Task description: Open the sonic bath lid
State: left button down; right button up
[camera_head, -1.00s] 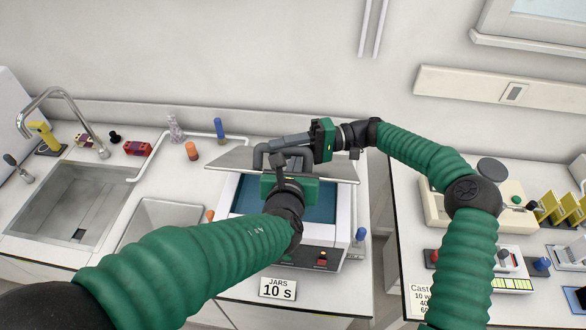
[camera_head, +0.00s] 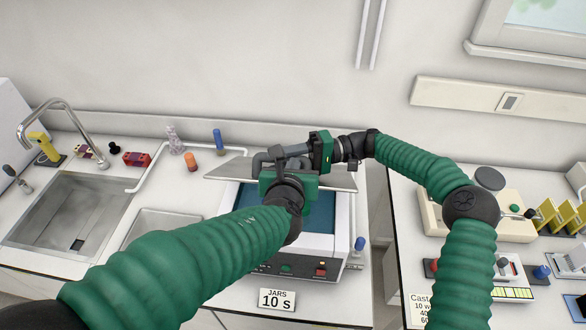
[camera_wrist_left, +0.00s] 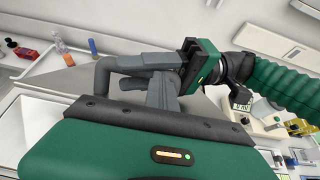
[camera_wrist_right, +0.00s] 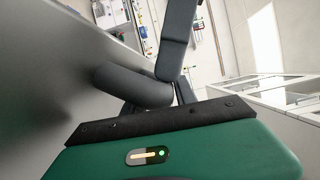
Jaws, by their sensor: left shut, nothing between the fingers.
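The sonic bath (camera_head: 338,225) is a white box with a dark front panel and a teal area showing on top. Its grey lid (camera_head: 228,170) stands raised and tilted at the back, behind the grippers. The lid also shows as a large grey plate in the right wrist view (camera_wrist_right: 60,60). My left gripper (camera_head: 268,160) is shut and empty, close to the lid. My right gripper (camera_head: 292,150) reaches in from the right, and its fingers overlap the left ones in the picture. Whether either gripper touches the lid is hidden.
A sink (camera_head: 65,215) with a tap is at the left. Small bottles, one orange-capped (camera_head: 191,162) and one blue (camera_head: 218,140), stand behind the bath. A second bench (camera_head: 405,260) with instruments lies right, across a gap.

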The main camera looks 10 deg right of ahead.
pick_arm(q)
jog(key=shift+s+f, duration=0.2)
jog(key=shift+f, duration=0.2)
pick_arm(e)
jog(key=shift+s+r, duration=0.1)
jog(key=shift+r, duration=0.15)
